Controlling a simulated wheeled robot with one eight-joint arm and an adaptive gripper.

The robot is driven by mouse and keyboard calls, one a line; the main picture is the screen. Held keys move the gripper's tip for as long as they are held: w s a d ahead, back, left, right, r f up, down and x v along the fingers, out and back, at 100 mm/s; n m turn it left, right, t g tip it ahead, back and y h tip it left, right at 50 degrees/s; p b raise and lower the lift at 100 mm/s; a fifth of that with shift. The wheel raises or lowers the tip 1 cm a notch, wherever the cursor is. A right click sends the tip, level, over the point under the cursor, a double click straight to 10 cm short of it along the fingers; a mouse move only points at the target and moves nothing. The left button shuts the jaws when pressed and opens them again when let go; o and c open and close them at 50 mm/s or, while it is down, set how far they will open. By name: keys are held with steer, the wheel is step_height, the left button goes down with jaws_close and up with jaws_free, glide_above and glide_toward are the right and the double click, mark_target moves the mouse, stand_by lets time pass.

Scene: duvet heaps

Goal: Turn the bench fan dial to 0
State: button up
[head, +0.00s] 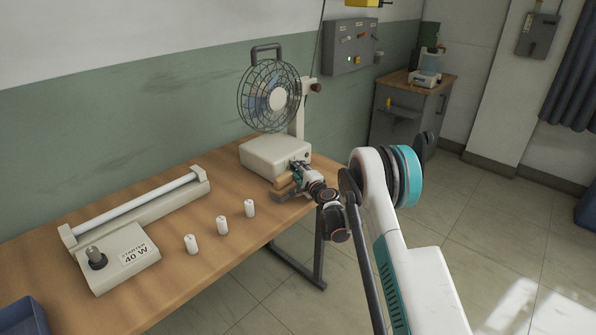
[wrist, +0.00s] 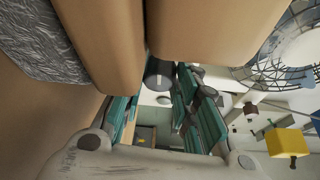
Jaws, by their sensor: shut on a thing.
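The bench fan (head: 270,155) has a cream base and a round wire cage, and stands at the back of the wooden bench. My gripper (head: 297,169) is at the base's front right side. In the wrist view, my gripper (wrist: 160,85) has its teal-padded fingers on either side of a dark round knob, which looks like the fan dial (wrist: 158,72), and is shut on it. The fingers hide most of the dial in the head view. No dial marks or pointer can be read.
Several white cylinders, including one nearby (head: 249,208), and a lamp starter unit (head: 122,257) stand left on the bench (head: 180,285).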

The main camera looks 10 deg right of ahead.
steer(key=o, duration=1.1)
steer(key=shift+c, duration=0.2)
steer(key=v, duration=1.2)
